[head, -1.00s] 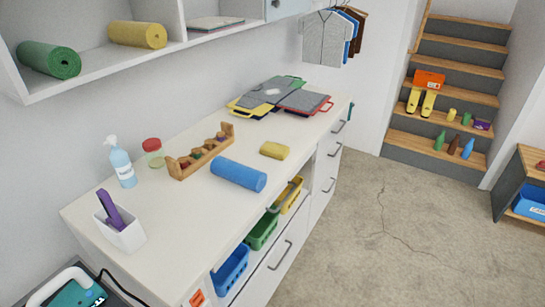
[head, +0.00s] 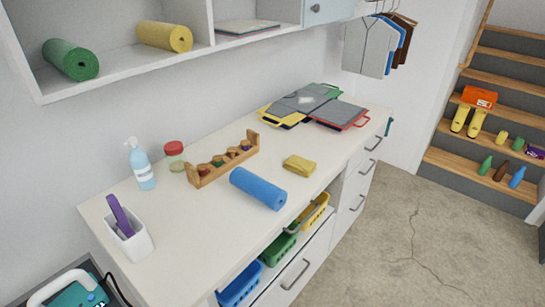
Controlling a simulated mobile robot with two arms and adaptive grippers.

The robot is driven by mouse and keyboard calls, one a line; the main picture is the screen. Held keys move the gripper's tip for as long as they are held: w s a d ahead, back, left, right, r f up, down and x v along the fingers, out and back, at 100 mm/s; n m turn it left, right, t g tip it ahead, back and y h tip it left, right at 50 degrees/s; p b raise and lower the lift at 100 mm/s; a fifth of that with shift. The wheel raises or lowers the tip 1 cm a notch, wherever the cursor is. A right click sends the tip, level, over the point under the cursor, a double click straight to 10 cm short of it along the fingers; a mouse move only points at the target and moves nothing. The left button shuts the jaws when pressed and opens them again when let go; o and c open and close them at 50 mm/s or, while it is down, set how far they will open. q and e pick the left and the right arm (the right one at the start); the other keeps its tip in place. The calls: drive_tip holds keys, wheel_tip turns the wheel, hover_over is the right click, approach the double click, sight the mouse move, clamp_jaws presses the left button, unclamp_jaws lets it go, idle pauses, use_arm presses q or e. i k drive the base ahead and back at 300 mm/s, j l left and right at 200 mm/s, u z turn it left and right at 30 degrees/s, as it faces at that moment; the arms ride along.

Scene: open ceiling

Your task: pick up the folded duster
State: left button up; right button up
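The folded duster is most likely the small yellow folded cloth (head: 299,165) lying flat on the white counter (head: 215,235). It sits just behind and right of a rolled blue mat (head: 258,188), with a small gap between them. Neither of my grippers shows in the head view. Nothing is touching the yellow cloth, and it is fully visible.
A wooden rack with small jars (head: 222,162), a spray bottle (head: 141,166), a red-lidded jar (head: 174,152) and a white holder (head: 132,238) stand left of the cloth. Folders (head: 305,103) lie beyond it. A shelf (head: 200,55) overhangs the back. Open floor (head: 400,240) lies right.

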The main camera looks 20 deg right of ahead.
sight(302, 166)
drive_tip(key=i+l+u, duration=0.15)
drive_tip(key=l, duration=0.4)
drive_tip(key=i+l+u, duration=0.15)
drive_tip(key=l, duration=0.45)
drive_tip(key=i+l+u, duration=0.15)
drive_tip(key=l, duration=0.45)
drive_tip(key=l+u, duration=0.15)
drive_tip(key=l, duration=0.45)
